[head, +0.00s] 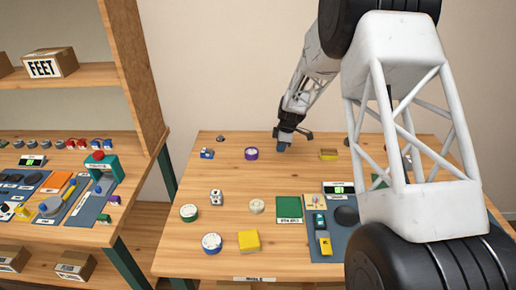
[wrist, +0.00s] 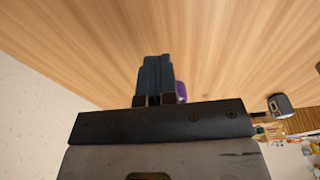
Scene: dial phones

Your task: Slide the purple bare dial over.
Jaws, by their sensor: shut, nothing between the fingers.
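The purple dial (head: 251,154) lies on the wooden table in the back left part of the head view, with a pale top and a purple rim. My gripper (head: 282,147) is low over the back of the table, to the right of the dial and apart from it in the picture. In the wrist view the dark blue fingers (wrist: 155,75) are shut together with nothing between them. A purple piece (wrist: 181,90), likely the dial, shows just right of the fingers there, mostly hidden by my gripper.
Nearer are a white die (head: 217,197), a green-rimmed dial (head: 189,212), a blue-rimmed dial (head: 212,243) and a cream dial (head: 256,206). Bare wood surrounds the purple dial.

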